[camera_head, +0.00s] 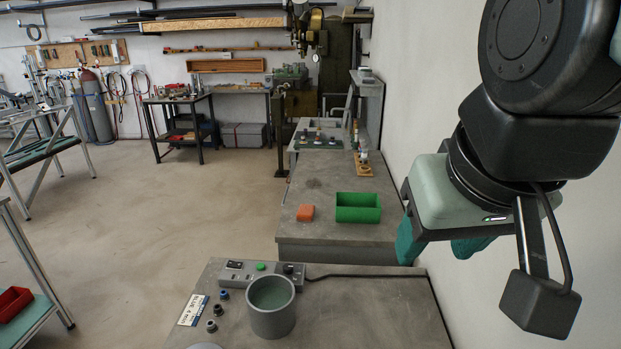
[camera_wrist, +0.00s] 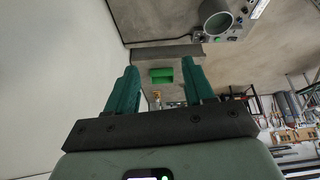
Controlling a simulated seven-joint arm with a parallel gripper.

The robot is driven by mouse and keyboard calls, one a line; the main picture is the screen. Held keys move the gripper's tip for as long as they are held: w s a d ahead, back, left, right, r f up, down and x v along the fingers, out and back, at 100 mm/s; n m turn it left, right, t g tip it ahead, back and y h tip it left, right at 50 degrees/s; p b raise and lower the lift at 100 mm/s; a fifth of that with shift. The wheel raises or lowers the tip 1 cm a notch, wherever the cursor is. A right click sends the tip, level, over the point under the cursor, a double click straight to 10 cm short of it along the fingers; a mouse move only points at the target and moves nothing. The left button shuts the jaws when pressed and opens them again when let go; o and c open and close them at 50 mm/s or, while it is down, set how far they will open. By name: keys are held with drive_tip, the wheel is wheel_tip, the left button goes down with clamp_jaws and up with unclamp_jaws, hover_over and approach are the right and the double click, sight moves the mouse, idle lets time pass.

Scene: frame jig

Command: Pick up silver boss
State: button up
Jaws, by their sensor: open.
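I cannot make out a silver boss for certain. Small round pieces stand left of the pot on the near bench: a blue one (camera_head: 224,294) and two dark grey ones (camera_head: 218,310). Other tiny pieces (camera_head: 318,138) stand on a green board on the far bench, too small to tell apart. My gripper (camera_head: 435,256) is raised at the right, near the wall, well away from both groups. In the wrist view my gripper (camera_wrist: 159,78) has its teal fingers wide apart, with nothing held between them.
A grey pot (camera_head: 272,312) and a control box (camera_head: 262,273) with a cable stand on the near bench (camera_head: 370,315). A green bin (camera_head: 358,208) and an orange block (camera_head: 306,212) are on the bench behind. The white wall (camera_head: 450,70) is close at right.

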drive_tip(key=w+a+f+n+g, duration=0.2)
drive_tip(key=w+a+n, duration=0.3)
drive_tip(key=w+a, duration=0.6)
drive_tip(key=n+g, duration=0.3)
drive_tip(key=n, duration=0.9)
hover_over(210, 323)
wheel_tip(210, 323, down, 31)
drive_tip(key=f, duration=0.5)
drive_tip(key=shift+s+d, duration=0.15)
drive_tip(key=shift+s, duration=0.25)
drive_tip(key=shift+w+f, duration=0.2)
drive_tip(key=shift+f, duration=1.35)
drive_tip(key=shift+w+f, duration=0.2)
drive_tip(key=shift+f, duration=1.35)
drive_tip(key=shift+c, duration=0.3)
